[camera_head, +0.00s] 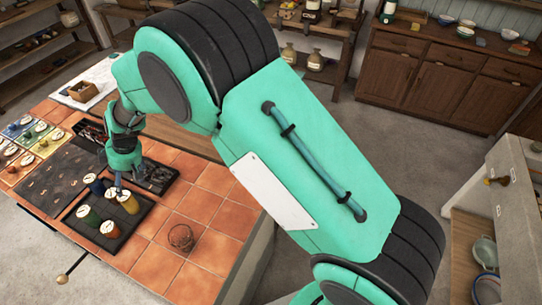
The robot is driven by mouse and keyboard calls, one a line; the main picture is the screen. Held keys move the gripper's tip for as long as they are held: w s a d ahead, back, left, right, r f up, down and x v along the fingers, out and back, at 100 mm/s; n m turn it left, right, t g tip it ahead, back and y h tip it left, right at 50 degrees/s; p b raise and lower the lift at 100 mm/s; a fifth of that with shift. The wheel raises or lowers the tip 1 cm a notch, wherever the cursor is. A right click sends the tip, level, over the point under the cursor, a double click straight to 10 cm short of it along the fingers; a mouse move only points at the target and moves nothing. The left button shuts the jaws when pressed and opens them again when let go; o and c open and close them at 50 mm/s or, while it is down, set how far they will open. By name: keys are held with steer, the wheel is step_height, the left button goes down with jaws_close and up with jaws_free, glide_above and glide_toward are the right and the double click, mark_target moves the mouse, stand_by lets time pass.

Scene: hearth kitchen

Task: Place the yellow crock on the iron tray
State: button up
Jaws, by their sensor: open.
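The yellow crock (129,204) stands upright near the right side of a dark, flat, square tray (132,226) on the tiled counter. This looks like the iron tray, though I cannot confirm its material. My gripper (118,184) is open, pointing down just above and behind the yellow crock. I cannot tell whether its fingers touch the crock. A blue crock (95,185) and a green crock (88,216) stand to the left, and a dark red one (110,229) is in front. My gripper hides part of the area between the crocks.
A larger dark speckled panel (55,180) lies left of the tray. A black bin (158,178) with dark items is behind it, right of my gripper. A wire-like round item (181,237) sits on the tiles (205,205). The right front tiles are mostly clear.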

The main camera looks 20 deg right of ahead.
steer(key=s+d+r+m+t+h, duration=0.1)
steer(key=s+d+r+m, duration=0.25)
steer(key=d+r, duration=0.8)
steer(key=s+d+r+m+t, duration=0.15)
steer(key=s+d+r, duration=0.35)
steer(key=d+r, duration=0.7)
steer(key=s+d+r+m+t+h, duration=0.1)
steer(key=s+d+r+m+h, duration=0.2)
steer(key=s+d, duration=2)
steer(key=s+r+m, duration=0.1)
steer(key=s+m, duration=0.2)
steer(key=m, duration=0.2)
steer(key=shift+r, duration=0.2)
